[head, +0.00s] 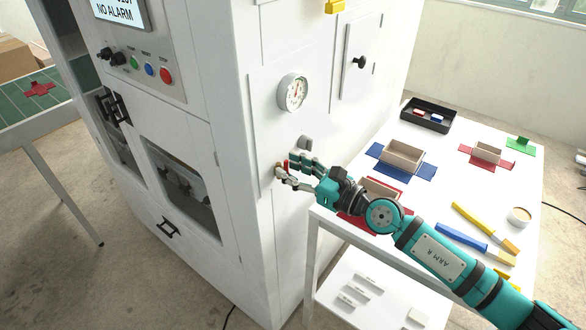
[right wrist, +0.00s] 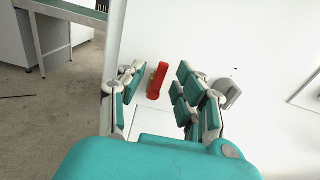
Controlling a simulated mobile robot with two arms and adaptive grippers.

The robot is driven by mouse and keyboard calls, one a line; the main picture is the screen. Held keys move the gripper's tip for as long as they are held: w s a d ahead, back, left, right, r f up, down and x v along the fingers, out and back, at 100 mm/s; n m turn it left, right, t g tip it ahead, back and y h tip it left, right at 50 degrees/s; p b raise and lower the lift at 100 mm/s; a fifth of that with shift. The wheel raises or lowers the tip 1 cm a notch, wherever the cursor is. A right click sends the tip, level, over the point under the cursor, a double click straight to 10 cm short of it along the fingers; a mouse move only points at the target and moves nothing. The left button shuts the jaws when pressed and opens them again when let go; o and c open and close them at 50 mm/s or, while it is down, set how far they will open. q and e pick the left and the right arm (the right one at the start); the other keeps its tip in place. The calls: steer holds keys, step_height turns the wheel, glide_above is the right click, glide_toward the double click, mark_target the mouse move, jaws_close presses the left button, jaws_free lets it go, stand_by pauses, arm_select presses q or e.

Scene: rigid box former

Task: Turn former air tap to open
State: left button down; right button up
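The air tap shows in the right wrist view as a red handle (right wrist: 157,81) on the white side panel of the former, standing nearly upright in the picture and slightly tilted. A small brassy part shows beside it. In the head view only a bit of red (head: 286,165) shows between my fingers. My right gripper (head: 291,163) is at the panel, below the gauge. In the right wrist view its fingers (right wrist: 162,90) are apart, one on each side of the handle, with gaps visible. My left gripper is in neither view.
A round gauge (head: 293,92) sits on the panel above the tap. A grey knob-like part (right wrist: 227,92) is right of the fingers. A white table (head: 460,192) with box parts, brushes and a black tray (head: 428,116) stands close, under my right arm.

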steer(key=v, duration=1.2)
